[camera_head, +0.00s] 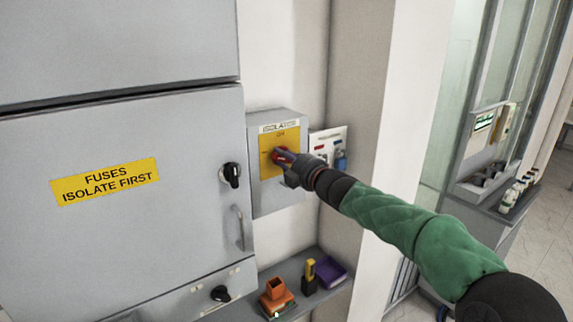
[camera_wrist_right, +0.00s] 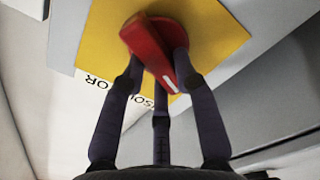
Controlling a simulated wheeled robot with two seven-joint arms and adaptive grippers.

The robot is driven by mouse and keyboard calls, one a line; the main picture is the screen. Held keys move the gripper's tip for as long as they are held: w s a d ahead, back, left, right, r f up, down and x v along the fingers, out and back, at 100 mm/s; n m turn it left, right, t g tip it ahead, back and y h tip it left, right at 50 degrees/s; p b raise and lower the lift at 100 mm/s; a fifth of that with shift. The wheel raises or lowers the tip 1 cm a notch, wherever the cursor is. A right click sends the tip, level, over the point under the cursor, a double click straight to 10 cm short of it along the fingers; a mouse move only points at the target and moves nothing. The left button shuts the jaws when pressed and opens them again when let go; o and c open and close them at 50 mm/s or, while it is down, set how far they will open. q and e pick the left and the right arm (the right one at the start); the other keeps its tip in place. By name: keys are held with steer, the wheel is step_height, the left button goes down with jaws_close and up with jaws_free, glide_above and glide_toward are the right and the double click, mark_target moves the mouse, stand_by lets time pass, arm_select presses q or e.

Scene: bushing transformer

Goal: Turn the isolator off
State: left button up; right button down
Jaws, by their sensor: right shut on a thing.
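The isolator (camera_head: 296,196) is a grey wall box with a yellow plate (camera_head: 267,160) and an "ISOLATOR" label on top. Its red rotary handle (camera_head: 279,155) sits on the yellow plate, partly hidden by my gripper in the head view. My right gripper (camera_head: 287,161) is shut on the red handle. In the right wrist view the fingers (camera_wrist_right: 154,75) lie around the red handle (camera_wrist_right: 152,52), which slants across the yellow plate (camera_wrist_right: 97,35). My left gripper is not in view.
A grey fuse cabinet (camera_head: 110,235) with a yellow "FUSES ISOLATE FIRST" sign (camera_head: 104,182) and a black knob (camera_head: 231,175) stands left of the isolator. A shelf (camera_head: 318,297) below holds an orange item (camera_head: 276,290) and a purple box (camera_head: 330,272). A wall corner is close on the right.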

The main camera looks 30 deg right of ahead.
steer(key=shift+a+f+n+b, duration=0.15)
steer(key=shift+n+b, duration=0.4)
steer(key=shift+n, duration=0.6)
steer(key=shift+a+f+n+b, duration=0.15)
steer(key=shift+n+b, duration=0.4)
steer(key=shift+n, duration=0.6)
steer(key=shift+d, duration=0.1)
steer(key=c, duration=0.9)
jaws_free()
steer(key=shift+c, duration=0.2)
steer(key=shift+s+d, duration=0.1)
steer(key=shift+s, duration=0.55)
steer(key=s, duration=1)
steer(key=shift+s+d, duration=0.3)
steer(key=shift+d, duration=0.05)
